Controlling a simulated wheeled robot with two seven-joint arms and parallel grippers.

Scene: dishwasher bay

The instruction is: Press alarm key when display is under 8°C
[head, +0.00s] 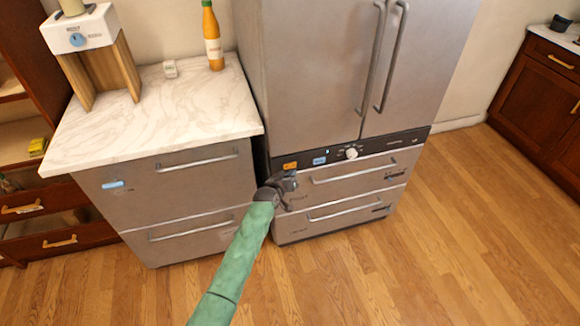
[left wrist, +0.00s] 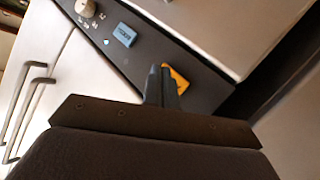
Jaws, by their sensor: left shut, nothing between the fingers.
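The tall steel fridge (head: 312,65) has a black control panel (head: 405,140) above its two lower drawers. On the panel are an orange key (head: 290,165), a blue key (head: 319,161) and a white knob (head: 351,153). I cannot read their labels, and cannot tell which one is the alarm key. My left gripper (head: 284,181) is shut and empty just below the orange key. In the left wrist view its fingertips (left wrist: 160,82) overlap the edge of the orange key (left wrist: 177,78); contact is unclear. The blue key (left wrist: 125,35) is beside it. No temperature reading is legible.
A steel drawer unit (head: 190,181) with a marble top (head: 152,112) stands left of the fridge. The wooden floor (head: 420,265) at right is clear.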

